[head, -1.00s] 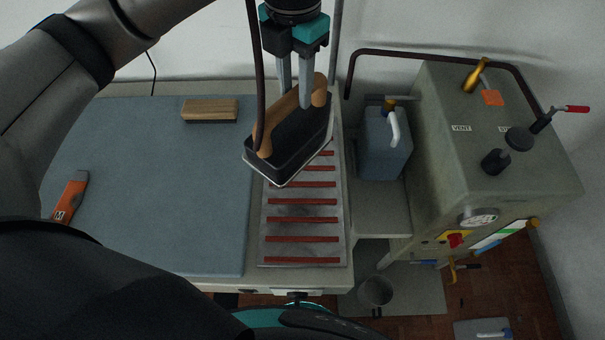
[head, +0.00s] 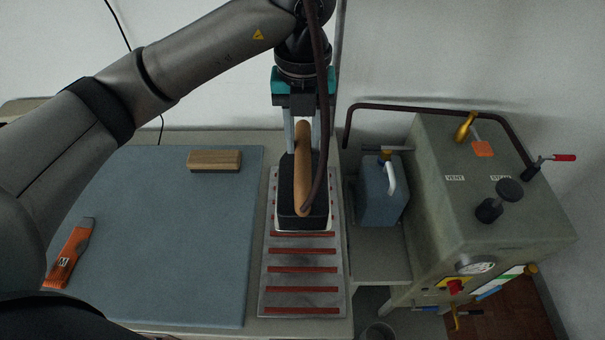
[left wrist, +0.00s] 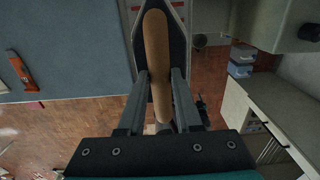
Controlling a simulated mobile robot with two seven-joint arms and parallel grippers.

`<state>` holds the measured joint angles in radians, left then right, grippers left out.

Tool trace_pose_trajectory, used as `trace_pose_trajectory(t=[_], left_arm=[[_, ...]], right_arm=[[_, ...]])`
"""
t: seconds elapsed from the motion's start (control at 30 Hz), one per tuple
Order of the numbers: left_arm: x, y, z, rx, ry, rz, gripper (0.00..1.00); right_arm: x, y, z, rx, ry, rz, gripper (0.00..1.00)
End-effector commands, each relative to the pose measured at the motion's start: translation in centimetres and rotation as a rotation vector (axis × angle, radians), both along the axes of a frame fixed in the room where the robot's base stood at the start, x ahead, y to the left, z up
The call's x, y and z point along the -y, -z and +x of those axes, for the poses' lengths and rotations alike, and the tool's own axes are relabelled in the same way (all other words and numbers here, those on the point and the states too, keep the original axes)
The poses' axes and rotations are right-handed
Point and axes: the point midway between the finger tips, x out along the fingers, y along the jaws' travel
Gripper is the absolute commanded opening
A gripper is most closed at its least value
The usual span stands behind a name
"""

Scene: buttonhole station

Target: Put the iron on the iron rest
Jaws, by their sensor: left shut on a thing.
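The iron (head: 288,188) has a dark body and a wooden handle, and it shows over the far part of the iron rest. The iron rest (head: 302,257) is a grey plate with red strips, right of the blue pad. My left gripper (head: 302,142) is shut on the iron's handle from above. In the left wrist view the handle (left wrist: 155,50) lies between the two fingers. The iron looks lined up with the rest's long side; I cannot tell whether its sole touches the strips. My right gripper is not in view.
A blue-grey pad (head: 170,250) covers the table at left, with a wooden block (head: 214,161) and an orange tool (head: 70,255) on it. A blue jug (head: 378,195) and a boiler cabinet (head: 470,210) stand at right. A dark hose hangs in front of the iron.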

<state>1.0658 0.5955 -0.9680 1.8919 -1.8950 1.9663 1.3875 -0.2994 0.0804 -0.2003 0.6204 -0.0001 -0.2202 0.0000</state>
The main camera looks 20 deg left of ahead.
Motion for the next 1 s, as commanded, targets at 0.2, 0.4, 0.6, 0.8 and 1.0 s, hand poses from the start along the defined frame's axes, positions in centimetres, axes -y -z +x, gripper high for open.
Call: trace_pose_trajectory(t=[0.2,0.4,0.6,0.8,1.0], left_arm=[[0.0,4.2,0.0,0.002,0.002,-0.001,0.0],[0.0,8.4,0.1,0.002,0.001,-0.002,0.0],[0.0,12.0,0.1,0.004,0.002,-0.002,0.0],[0.1,13.6,0.2,0.007,0.004,-0.004,0.0],[0.1,15.1,0.1,0.005,0.003,-0.003,0.0]], right_arm=[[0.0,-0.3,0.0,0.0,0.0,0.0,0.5],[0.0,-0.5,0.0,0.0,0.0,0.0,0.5],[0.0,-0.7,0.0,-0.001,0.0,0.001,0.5],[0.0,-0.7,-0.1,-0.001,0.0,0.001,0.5],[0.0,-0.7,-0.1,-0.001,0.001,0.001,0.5]])
